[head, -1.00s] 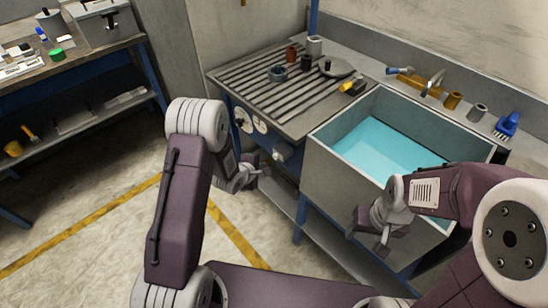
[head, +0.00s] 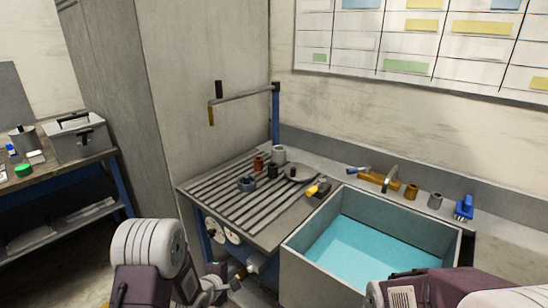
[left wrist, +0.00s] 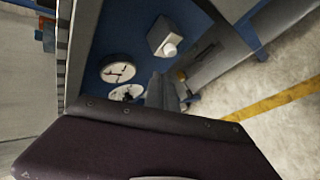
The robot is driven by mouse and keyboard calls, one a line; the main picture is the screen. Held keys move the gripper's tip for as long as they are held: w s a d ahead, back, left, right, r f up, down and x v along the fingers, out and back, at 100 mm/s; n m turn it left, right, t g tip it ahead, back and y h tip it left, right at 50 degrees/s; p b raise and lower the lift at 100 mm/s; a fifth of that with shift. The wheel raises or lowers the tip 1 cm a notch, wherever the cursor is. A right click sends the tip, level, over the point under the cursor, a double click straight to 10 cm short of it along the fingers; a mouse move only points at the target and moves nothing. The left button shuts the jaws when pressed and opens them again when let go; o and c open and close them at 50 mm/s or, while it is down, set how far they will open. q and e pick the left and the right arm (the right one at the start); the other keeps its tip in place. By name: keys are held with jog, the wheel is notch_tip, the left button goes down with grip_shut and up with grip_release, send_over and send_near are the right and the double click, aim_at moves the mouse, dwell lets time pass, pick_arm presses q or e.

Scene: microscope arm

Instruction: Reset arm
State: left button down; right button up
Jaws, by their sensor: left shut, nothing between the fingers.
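A jointed swing arm (head: 243,97) with a thin grey bar is mounted on a blue post (head: 275,112) at the back corner of the draining bench. Its bar reaches left from the post, with a dark upright piece and an orange-brown tip (head: 211,115) hanging at its free end. My left gripper (head: 222,284) is low in the head view, in front of the bench and well below the swing arm. It is shut and empty. The swing arm cannot be made out in the left wrist view. My right gripper is below the head view's edge; only part of its arm shows.
The slatted bench (head: 236,193) holds several small pots and a pan. A sink (head: 365,245) of blue water stands to its right. A grey cabinet wall (head: 205,70) is behind the swing arm.

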pick_arm(q)
jog(key=s+a+r+m+y+p, duration=0.1)
jog(key=s+r+m+p, duration=0.1)
jog(key=r, duration=0.7)
jog(key=s+r+m+y+p, duration=0.1)
jog(key=s+r+m+p, duration=0.1)
jog(key=r, duration=0.6)
jog(key=s+f+m+g, duration=0.3)
jog(key=s+m, duration=0.3)
jog(key=s, duration=0.4)
jog(key=s+a+f+m+g, duration=0.1)
jog(key=s+f+m+g, duration=0.2)
jog(key=s+m+g, duration=0.3)
jog(key=s, duration=0.4)
jog(key=shift+s+a+m+y, duration=0.15)
jog(key=shift+s+m+y, duration=0.15)
jog(key=shift+s+m, duration=0.1)
pick_arm(e)
notch_tip(320, 180, up, 5)
jog(key=shift+r, duration=0.15)
